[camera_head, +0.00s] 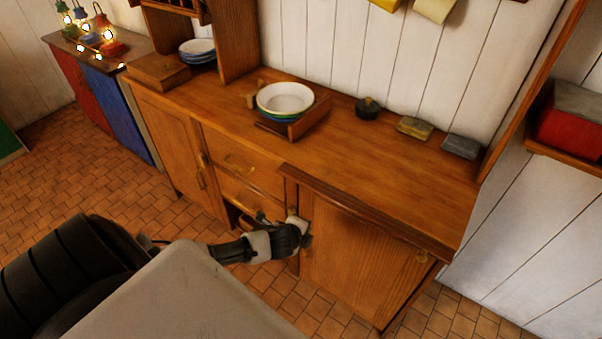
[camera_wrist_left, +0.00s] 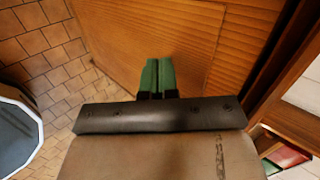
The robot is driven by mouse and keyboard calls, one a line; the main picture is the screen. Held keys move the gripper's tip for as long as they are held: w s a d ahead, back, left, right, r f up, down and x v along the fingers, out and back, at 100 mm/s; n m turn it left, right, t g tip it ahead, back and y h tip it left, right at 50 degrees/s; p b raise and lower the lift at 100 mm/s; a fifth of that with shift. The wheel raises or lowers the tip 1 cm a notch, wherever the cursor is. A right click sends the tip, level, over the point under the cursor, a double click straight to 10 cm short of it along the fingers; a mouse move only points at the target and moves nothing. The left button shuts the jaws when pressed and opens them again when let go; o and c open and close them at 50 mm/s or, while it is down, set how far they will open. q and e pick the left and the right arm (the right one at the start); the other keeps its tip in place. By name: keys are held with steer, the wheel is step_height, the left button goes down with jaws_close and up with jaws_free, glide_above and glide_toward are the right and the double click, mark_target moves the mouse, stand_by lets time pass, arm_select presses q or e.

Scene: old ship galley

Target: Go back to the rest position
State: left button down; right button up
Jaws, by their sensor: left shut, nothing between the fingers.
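My left gripper (camera_head: 304,232) is in front of the wooden cabinet (camera_head: 350,262), close to the left edge of its right-hand door front. In the left wrist view its two green fingers (camera_wrist_left: 158,76) are together with nothing between them, and a wooden panel (camera_wrist_left: 190,40) lies just beyond them. I cannot tell whether they touch the panel. My right gripper is in neither view.
On the counter stand a stack of bowls (camera_head: 285,99) in a wooden holder, a dark lidded pot (camera_head: 367,107) and two small boxes. Left of the gripper are drawer fronts (camera_head: 245,163) and a dark opening below them. Tiled floor (camera_head: 60,160) is clear at the left.

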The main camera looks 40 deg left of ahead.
arm_select(q)
steer(key=s+d+f+n+g, duration=0.1)
steer(key=s+f+n+g, duration=0.55)
steer(key=s+f, duration=1.1)
steer(key=s+d+f+n, duration=0.2)
steer(key=s+f, duration=0.1)
steer(key=s, duration=0.4)
steer(key=s+d+f+n+g, duration=0.1)
steer(key=s+d+f+n, duration=0.2)
steer(key=s, duration=0.5)
steer(key=s+d+f+n+g+h, duration=0.1)
steer(key=s+d+f+n, duration=0.1)
steer(key=s, duration=0.5)
step_height(320, 180, down, 2)
steer(key=shift+s+d+n+b, duration=0.15)
steer(key=shift+d+n+b, duration=0.2)
steer(key=shift+d, duration=0.3)
